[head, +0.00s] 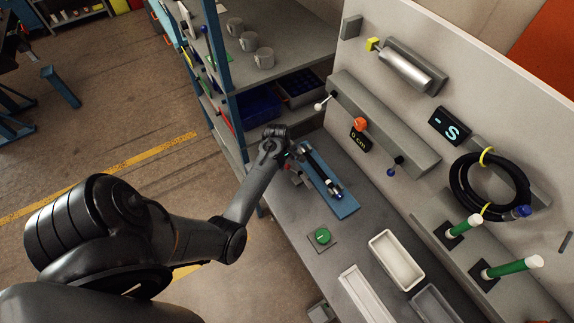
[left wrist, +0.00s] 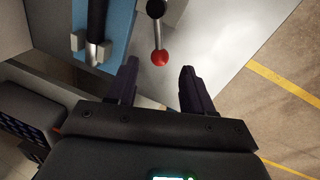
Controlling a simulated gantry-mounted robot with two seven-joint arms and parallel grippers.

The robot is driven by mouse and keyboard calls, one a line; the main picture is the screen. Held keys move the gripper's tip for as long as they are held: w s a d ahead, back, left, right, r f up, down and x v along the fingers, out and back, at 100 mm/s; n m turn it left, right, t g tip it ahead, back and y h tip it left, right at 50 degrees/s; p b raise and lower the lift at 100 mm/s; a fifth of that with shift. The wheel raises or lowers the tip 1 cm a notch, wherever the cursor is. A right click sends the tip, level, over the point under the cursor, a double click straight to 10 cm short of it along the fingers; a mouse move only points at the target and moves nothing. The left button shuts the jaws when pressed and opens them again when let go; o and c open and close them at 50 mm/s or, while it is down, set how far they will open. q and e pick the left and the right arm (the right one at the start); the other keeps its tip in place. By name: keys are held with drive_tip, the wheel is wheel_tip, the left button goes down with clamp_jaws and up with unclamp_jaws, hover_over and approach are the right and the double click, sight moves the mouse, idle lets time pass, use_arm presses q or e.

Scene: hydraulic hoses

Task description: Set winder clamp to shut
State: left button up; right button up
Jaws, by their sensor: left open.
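A lever with a red ball knob (left wrist: 160,57) stands beside the blue board (left wrist: 122,18), which shows in the head view (head: 345,209) on the bench. No label tells whether this lever is the winder clamp. My left gripper (left wrist: 158,75) is open and empty. In the left wrist view the red knob appears between and just beyond its fingertips, with no contact visible. In the head view the left gripper (head: 291,156) is at the board's far left end, its fingers small and partly hidden. A dark hose (left wrist: 97,20) lies along the board in grey holders. My right gripper is out of view.
A grey wall rail (head: 400,140) carries an orange knob (head: 360,124), a white-ball lever (head: 319,106) and a blue-ball lever (head: 391,172). A coiled black hose (head: 463,190) hangs at right.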

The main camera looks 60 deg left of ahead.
sight(287, 166)
use_arm(q)
drive_tip(key=shift+w+a+f, duration=0.1)
drive_tip(key=shift+w+f, duration=0.1)
drive_tip(key=shift+f, duration=0.8)
drive_tip(key=shift+w+f, duration=0.2)
drive_tip(key=shift+f, duration=0.8)
clamp_jaws()
